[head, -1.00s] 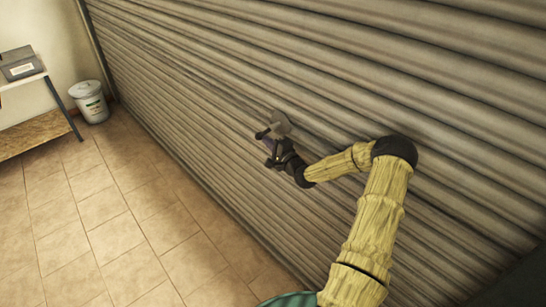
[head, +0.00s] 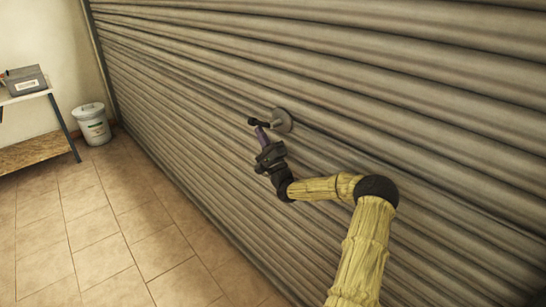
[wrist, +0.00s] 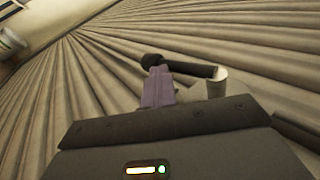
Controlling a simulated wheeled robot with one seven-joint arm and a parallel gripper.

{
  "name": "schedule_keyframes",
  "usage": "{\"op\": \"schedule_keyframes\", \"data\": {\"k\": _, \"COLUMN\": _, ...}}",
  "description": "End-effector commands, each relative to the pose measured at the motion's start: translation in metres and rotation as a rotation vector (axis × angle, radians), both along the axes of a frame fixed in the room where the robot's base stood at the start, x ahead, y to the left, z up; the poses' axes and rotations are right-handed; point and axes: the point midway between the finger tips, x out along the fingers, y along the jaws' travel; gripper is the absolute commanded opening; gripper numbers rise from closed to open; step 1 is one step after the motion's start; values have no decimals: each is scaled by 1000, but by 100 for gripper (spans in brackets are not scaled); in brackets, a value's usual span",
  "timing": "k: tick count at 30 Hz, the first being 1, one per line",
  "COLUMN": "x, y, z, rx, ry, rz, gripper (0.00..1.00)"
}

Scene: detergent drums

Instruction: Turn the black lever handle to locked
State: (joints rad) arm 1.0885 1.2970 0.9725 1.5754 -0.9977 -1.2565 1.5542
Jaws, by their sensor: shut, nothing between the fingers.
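The black lever handle (head: 261,123) points left from a round grey plate (head: 283,120) on the shutter, roughly level in the head view. In the wrist view the lever (wrist: 190,68) runs from a pale hub (wrist: 218,82) to a dark knob at its left end. My gripper (head: 261,132) is shut and empty, with its purple fingertips just under the lever near the knob end. The fingertips (wrist: 158,85) also show in the wrist view, close against the lever. I cannot tell if they touch it. No locked marking is visible.
The ribbed roller shutter (head: 400,80) fills the right and middle. A white bucket (head: 93,127) stands at the far left beside a bench (head: 50,140) with a grey box (head: 24,80) on it. The tiled floor (head: 130,220) in front is clear.

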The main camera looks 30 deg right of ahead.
Motion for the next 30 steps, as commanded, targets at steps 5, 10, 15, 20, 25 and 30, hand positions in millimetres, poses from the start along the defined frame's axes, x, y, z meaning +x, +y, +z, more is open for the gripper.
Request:
{"op": "schedule_keyframes", "data": {"k": 5, "x": 3, "y": 1, "z": -1, "rx": 17, "ry": -99, "rz": -1, "gripper": 0}}
{"op": "schedule_keyframes", "data": {"k": 10, "x": 5, "y": 2, "z": 4, "rx": 28, "ry": -161, "rz": -1, "gripper": 0}}
{"op": "schedule_keyframes", "data": {"k": 15, "x": 6, "y": 1, "z": 8, "rx": 36, "ry": -194, "rz": 0, "gripper": 0}}
{"op": "schedule_keyframes", "data": {"k": 20, "x": 6, "y": 1, "z": 10, "rx": 38, "ry": -204, "rz": 0, "gripper": 0}}
{"op": "schedule_keyframes", "data": {"k": 25, "x": 6, "y": 1, "z": 11, "rx": 39, "ry": -205, "rz": -1, "gripper": 0}}
{"op": "schedule_keyframes", "data": {"k": 30, "x": 6, "y": 1, "z": 11, "rx": 38, "ry": -205, "rz": -2, "gripper": 0}}
